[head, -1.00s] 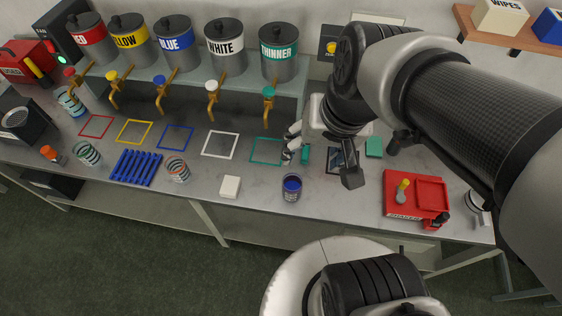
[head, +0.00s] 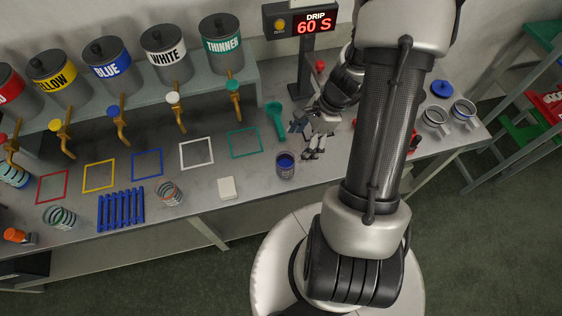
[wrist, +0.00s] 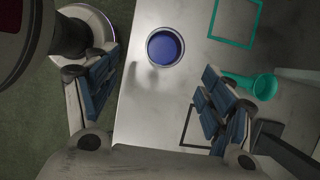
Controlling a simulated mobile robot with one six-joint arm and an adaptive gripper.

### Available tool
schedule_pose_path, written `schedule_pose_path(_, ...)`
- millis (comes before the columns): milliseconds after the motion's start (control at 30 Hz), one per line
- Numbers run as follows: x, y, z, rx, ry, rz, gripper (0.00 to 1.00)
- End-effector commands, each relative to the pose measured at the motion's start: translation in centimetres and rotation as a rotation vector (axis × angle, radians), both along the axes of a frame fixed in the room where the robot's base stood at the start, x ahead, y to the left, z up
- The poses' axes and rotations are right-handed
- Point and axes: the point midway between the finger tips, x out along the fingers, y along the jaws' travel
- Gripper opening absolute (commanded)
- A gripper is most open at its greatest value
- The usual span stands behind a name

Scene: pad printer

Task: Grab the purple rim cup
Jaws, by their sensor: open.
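The cup (head: 285,166) stands upright near the front edge of the counter, with blue inside and a rim that looks greyish purple. In the wrist view the same cup (wrist: 165,47) shows from above, at the top middle. My gripper (head: 304,141) is open and empty, just right of and behind the cup in the head view. In the wrist view my gripper (wrist: 162,95) has its blue-padded fingers spread wide. The cup lies beyond the fingertips, apart from both, roughly in line with the gap.
A teal funnel-like piece (head: 276,118) lies behind the cup; it is close to one finger in the wrist view (wrist: 255,85). A white block (head: 226,188) sits left of the cup. The drip timer (head: 301,20) stands behind. Two mugs (head: 464,113) stand at far right.

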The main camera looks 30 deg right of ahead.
Motion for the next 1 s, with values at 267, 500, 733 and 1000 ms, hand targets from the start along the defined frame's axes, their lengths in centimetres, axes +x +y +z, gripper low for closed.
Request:
schedule_pose_path(267,0.5,2.4,-6.2,0.002,0.004,0.006,0.75)
schedule_pose_path(500,1.0,3.8,-9.5,0.000,0.001,0.007,0.75)
schedule_pose_path(733,1.4,4.3,-10.9,0.000,0.001,0.007,0.75)
schedule_pose_path(1000,2.3,5.5,-14.5,0.001,0.002,0.008,0.75)
